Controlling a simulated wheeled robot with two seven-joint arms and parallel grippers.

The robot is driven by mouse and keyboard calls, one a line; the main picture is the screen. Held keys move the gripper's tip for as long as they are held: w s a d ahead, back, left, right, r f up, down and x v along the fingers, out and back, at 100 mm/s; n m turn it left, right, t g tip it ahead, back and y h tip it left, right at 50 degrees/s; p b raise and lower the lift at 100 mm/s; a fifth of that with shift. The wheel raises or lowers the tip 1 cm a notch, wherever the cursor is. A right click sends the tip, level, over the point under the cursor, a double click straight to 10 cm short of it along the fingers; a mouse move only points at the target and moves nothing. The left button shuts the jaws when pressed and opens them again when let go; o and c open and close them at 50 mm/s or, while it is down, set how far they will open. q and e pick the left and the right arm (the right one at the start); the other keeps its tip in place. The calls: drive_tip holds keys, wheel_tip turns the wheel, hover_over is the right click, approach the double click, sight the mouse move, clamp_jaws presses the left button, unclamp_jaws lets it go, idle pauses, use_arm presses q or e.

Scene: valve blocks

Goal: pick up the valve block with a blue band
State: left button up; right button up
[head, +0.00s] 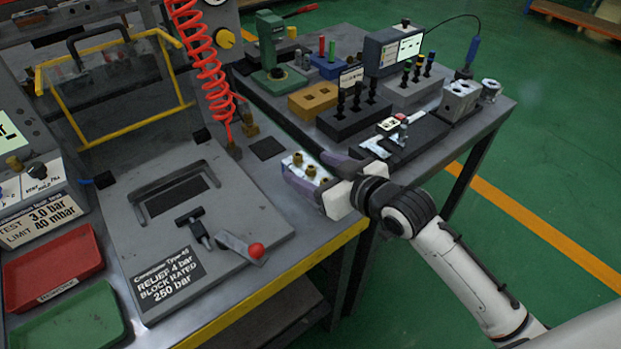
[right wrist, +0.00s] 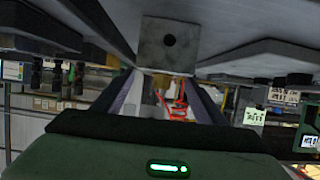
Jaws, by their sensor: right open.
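A small silver valve block (head: 305,166) with brass fittings on top stands at the right edge of the grey bench, beside the gap to the second table. I cannot make out a blue band on it. My right gripper (head: 312,174) is open, with its purple-grey fingers on either side of this block. In the right wrist view, which looks upside down, a grey block face with a dark hole (right wrist: 168,44) shows ahead between the fingers (right wrist: 165,98). Whether the fingers touch it I cannot tell. My left gripper is out of view.
A grey fixture with a red-knobbed lever (head: 256,250) fills the bench to the left, with red (head: 52,268) and green (head: 75,325) trays beyond. A coiled red hose (head: 205,60) hangs near the block. The second table holds black posts, a display (head: 393,50) and a grey metal block (head: 460,100).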

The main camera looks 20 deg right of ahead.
sight(301, 164)
drive_tip(key=x, duration=0.5)
drive_tip(key=shift+f, duration=0.2)
drive_tip(key=shift+s+d, duration=0.1)
drive_tip(key=c, duration=1.6)
drive_tip(key=shift+r, duration=0.2)
clamp_jaws()
